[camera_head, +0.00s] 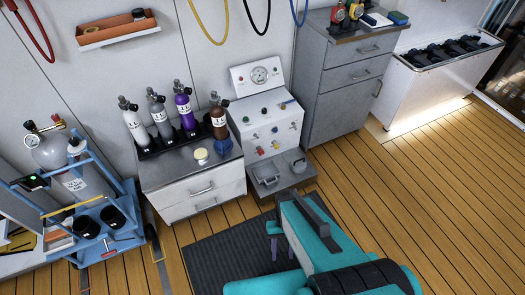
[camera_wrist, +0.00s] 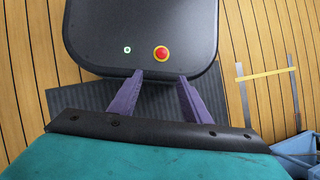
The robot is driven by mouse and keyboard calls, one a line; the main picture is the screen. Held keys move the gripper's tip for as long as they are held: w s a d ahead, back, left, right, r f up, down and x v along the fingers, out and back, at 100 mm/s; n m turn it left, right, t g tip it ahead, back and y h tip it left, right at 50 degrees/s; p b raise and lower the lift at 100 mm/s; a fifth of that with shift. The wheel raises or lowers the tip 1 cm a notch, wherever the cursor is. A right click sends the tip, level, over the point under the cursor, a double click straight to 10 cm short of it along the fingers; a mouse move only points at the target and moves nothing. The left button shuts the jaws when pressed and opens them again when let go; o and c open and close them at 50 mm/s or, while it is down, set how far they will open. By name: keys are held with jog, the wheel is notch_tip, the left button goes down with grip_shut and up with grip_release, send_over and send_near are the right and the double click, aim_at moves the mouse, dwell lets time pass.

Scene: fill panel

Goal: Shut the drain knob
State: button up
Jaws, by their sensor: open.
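The white fill panel (camera_head: 268,118) stands at the back centre in the head view, with a round gauge (camera_head: 259,75) on its upright back. Several small coloured knobs (camera_head: 275,145) sit on its sloped and front faces. Their labels are too small to read, so I cannot tell which is the drain knob or how it is turned. My gripper (camera_wrist: 160,75) has two purple fingers spread apart with nothing between them. In the head view it is partly hidden by my teal arm, low in front of the panel and apart from it. The panel is not in the wrist view.
A grey cabinet (camera_head: 200,176) left of the panel carries several gas bottles. A blue cylinder cart (camera_head: 108,245) stands at the far left. A grey step (camera_head: 283,181) with cup-like holders juts out below the panel. A dark mat (camera_head: 215,262) and open wooden floor lie in front.

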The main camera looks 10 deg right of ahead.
notch_tip(320, 180, up, 10)
jog(key=d+h+p, duration=0.1)
jog(key=d+p, duration=0.1)
jog(key=p, duration=0.8)
jog(key=shift+s+d, duration=0.2)
jog(key=shift+s, duration=0.25)
jog(key=shift+c, duration=0.5)
jog(key=shift+c, duration=1.1)
jog(key=shift+d, duration=0.1)
